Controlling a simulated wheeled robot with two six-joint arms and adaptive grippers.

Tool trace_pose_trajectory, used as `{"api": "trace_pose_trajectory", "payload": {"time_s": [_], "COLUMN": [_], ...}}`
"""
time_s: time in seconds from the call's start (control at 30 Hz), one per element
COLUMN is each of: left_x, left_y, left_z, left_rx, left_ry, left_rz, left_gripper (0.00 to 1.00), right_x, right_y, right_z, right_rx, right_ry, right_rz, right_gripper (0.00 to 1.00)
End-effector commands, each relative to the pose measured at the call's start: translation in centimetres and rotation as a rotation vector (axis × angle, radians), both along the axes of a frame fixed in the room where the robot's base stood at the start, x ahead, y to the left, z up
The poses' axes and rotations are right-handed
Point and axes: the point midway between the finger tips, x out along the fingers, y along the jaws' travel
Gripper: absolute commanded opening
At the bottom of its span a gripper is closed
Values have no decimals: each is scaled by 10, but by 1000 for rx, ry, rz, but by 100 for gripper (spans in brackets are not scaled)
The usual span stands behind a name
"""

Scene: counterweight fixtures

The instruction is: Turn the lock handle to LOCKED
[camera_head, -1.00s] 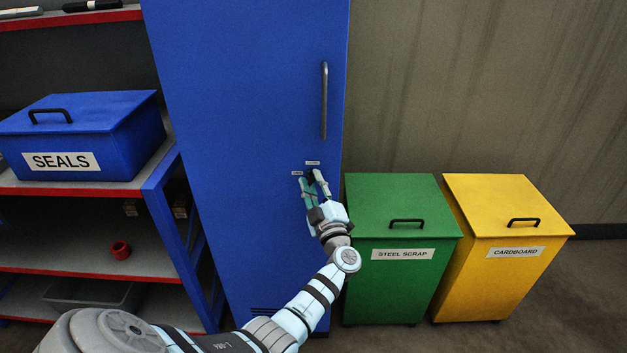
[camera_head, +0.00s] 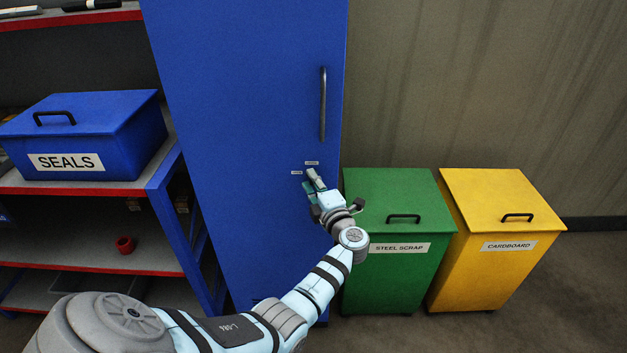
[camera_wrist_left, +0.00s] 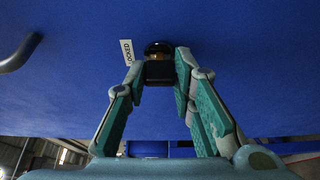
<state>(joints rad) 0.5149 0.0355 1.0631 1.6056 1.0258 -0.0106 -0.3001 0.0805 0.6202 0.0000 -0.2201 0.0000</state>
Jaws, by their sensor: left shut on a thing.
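The lock handle (camera_wrist_left: 158,70) is a small black knob on the front of the tall blue cabinet (camera_head: 240,120). In the left wrist view it sits between the fingertips of my left gripper (camera_wrist_left: 163,66), which is shut on it. A white label (camera_wrist_left: 127,52) beside the handle, on its left in that view, reads LOCKED as far as it shows. In the head view my left gripper (camera_head: 314,181) is at the cabinet front and hides the handle. Two small labels, one above (camera_head: 311,163) and one to the left (camera_head: 297,172), are too small to read there.
A vertical bar handle (camera_head: 323,105) is on the cabinet above the lock. A green STEEL SCRAP bin (camera_head: 385,280) and a yellow CARDBOARD bin (camera_head: 480,275) stand to the right. Red-edged shelves (camera_head: 90,266) with a blue SEALS box (camera_head: 110,125) are on the left.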

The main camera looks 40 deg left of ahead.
Motion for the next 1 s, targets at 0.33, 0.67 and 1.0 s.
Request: {"api": "trace_pose_trajectory", "payload": {"time_s": [0.33, 0.67, 1.0], "left_x": [0, 0, -5], "left_y": [0, 0, -11], "left_z": [0, 0, -1], "left_rx": [-16, -15, -15], "left_ry": [-13, -11, -11], "left_rz": [-1, -1, -3], "left_gripper": [0, 43, 43], "right_x": [0, 0, 0], "right_y": [0, 0, 0], "right_z": [1, 1, 1], "right_rx": [0, 0, 0], "right_ry": [0, 0, 0], "right_rz": [0, 0, 0], "right_gripper": [40, 40, 40]}}
